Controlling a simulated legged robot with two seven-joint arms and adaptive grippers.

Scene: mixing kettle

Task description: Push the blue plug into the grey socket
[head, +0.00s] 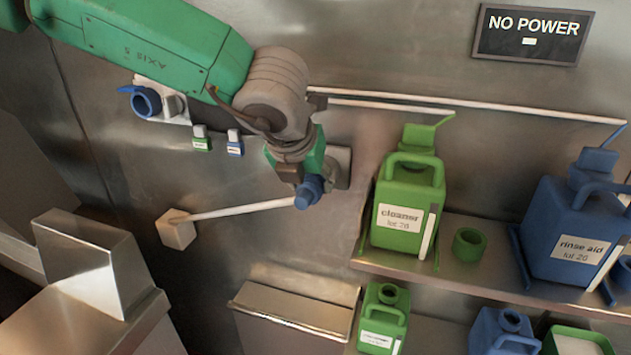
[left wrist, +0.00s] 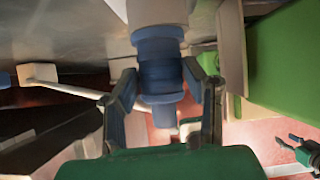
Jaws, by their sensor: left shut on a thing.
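My left gripper (head: 303,183) is shut on the blue plug (head: 309,190), in front of the steel wall. The grey socket (head: 341,167) is on the wall just behind, partly hidden by the gripper and plug. In the left wrist view the blue plug (left wrist: 160,72) sits between the two dark fingers of my left gripper (left wrist: 163,85). Its upper end is against or very close to the grey socket (left wrist: 156,12); I cannot tell how far in it is. What looks like my right gripper (left wrist: 300,148) shows small at the lower right there.
A pale cable (head: 245,209) runs from a box (head: 176,230) to the plug. A blue-ringed fitting (head: 145,101) is at upper left. A sign (head: 533,33) reads NO POWER.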

